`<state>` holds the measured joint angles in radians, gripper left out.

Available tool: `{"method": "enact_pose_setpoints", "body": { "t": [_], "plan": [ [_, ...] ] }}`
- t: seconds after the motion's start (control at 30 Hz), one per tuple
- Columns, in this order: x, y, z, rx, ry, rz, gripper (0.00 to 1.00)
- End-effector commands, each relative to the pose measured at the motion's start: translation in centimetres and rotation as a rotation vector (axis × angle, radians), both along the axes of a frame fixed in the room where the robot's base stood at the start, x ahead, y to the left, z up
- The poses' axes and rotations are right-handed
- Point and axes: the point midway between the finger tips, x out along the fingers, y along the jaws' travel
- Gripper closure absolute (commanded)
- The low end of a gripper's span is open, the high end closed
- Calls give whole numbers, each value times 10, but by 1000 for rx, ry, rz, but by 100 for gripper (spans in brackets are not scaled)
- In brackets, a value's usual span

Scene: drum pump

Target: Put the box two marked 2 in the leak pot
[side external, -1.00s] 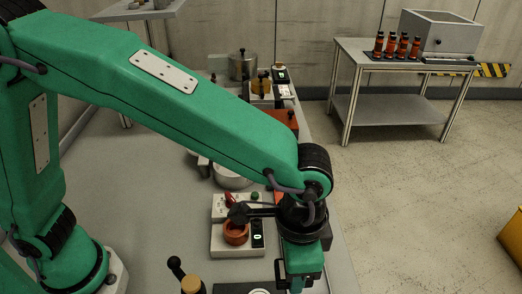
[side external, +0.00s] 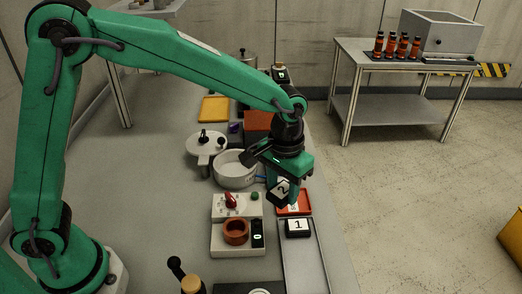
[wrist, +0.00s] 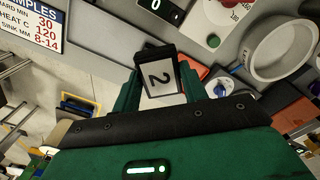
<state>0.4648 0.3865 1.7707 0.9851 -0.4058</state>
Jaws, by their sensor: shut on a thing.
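Box two (side external: 282,191), a small dark box with a white face marked 2, is held in my gripper (side external: 281,184) above the bench. In the wrist view, box two (wrist: 161,80) sits between both fingers of my gripper (wrist: 163,88), with its 2 facing the camera. The open pot (wrist: 282,45) also shows at upper right in the wrist view. Box two is apart from it.
A box marked 1 (side external: 298,227) sits at the end of a grey tray (side external: 304,262), beside a red tray (side external: 294,208). A control unit (side external: 224,212) with an orange ring (side external: 235,231) stands in front of the pot. A pale round lid-like piece with a knob (side external: 206,146) is behind it.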

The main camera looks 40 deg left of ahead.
Motion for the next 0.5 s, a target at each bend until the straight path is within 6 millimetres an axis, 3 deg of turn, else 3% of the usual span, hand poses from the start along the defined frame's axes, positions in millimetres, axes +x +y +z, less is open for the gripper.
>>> {"method": "enact_pose_setpoints", "body": {
  "t": [0.2,0.5],
  "plan": [
    [34,61,-7,0,0,239,80],
    [63,149,-17,-1,-1,558,80]
  ]
}}
